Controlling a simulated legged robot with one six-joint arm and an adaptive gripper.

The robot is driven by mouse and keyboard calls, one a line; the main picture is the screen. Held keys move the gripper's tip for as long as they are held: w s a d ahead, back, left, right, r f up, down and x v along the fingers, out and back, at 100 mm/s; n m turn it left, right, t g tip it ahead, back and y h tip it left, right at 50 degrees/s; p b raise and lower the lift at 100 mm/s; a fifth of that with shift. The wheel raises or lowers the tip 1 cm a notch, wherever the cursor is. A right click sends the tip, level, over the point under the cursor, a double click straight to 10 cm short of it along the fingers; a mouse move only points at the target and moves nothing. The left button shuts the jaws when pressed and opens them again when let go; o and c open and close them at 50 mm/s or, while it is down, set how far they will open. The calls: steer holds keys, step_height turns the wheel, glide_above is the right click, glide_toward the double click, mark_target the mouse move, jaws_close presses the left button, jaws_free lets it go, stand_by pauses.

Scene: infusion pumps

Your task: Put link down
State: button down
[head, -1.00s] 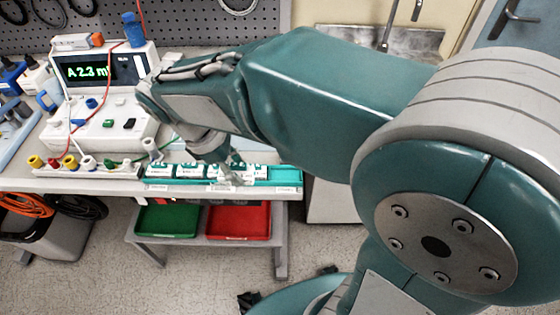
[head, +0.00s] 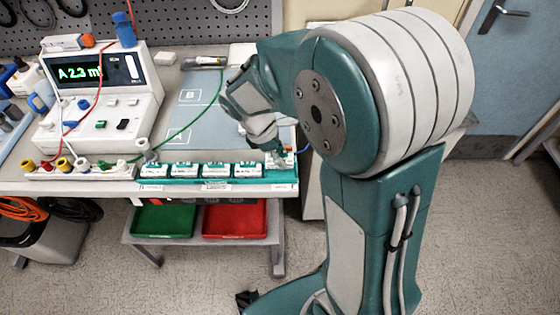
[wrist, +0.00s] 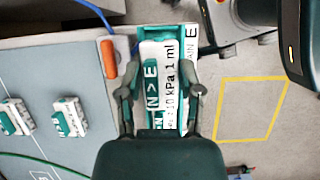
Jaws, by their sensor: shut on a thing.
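My gripper (head: 280,158) is over the right end of a teal rack (head: 285,174) at the bench's front edge. In the wrist view my gripper (wrist: 159,95) is shut on a white and green link (wrist: 154,75) with printed text, including "N > E". The link lies between the two fingers, with the teal rack end and a white label strip around it. My palm hides its near end. I cannot tell whether the link touches the rack.
A white tester (head: 95,100) with a lit display stands at the left. A grey-blue mat (head: 195,110) lies behind the rack. Green (head: 165,220) and red (head: 235,219) bins sit on the shelf below.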

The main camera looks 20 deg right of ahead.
step_height(320, 180, down, 3)
steer(key=shift+d+r, duration=0.1)
steer(key=shift+f, duration=0.55)
steer(key=shift+c, duration=1.3)
jaws_free()
steer(key=shift+r, duration=0.1)
